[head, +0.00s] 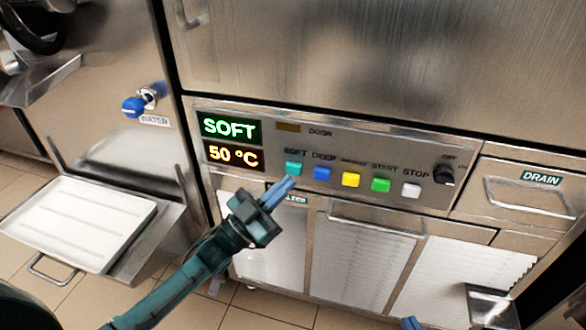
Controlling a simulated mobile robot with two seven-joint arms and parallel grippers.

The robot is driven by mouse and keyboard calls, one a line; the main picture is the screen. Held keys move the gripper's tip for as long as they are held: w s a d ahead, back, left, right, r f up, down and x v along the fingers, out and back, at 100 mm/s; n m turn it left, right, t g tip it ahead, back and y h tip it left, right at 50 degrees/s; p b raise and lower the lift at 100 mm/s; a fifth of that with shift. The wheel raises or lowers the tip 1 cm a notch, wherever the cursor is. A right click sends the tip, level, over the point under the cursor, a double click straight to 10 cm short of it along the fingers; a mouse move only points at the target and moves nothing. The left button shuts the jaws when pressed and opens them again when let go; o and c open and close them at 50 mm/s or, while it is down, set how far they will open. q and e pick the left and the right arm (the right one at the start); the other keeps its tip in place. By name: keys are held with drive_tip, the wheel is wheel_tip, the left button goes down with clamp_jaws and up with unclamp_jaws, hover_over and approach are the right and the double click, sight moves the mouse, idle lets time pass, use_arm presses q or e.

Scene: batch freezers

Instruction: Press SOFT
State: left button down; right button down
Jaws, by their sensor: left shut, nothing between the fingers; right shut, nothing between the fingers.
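The SOFT button (293,168) is teal and sits at the left end of the button row on the steel control panel (420,195). My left gripper (291,182) is shut and empty, with its blue fingertips just below the SOFT button; I cannot tell whether they touch it. The upper display (229,128) reads SOFT in green and the lower display (233,155) reads 50 °C in yellow. My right gripper (410,323) shows only as a blue tip at the bottom edge; it is shut and empty.
Right of SOFT are a blue DEEP button (322,174), a yellow button (350,180), a green START button (381,185), a white STOP button (411,190) and a black knob (444,174). A DRAIN drawer (530,198) is at right. A white tray (80,222) sits at left.

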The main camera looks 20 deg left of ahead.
use_arm(q)
drive_tip(key=s+p, duration=0.2)
drive_tip(key=s, duration=0.2)
drive_tip(key=shift+s+a, duration=0.1)
drive_tip(key=shift+s, duration=0.15)
drive_tip(key=shift+r, duration=0.1)
idle(0.5)
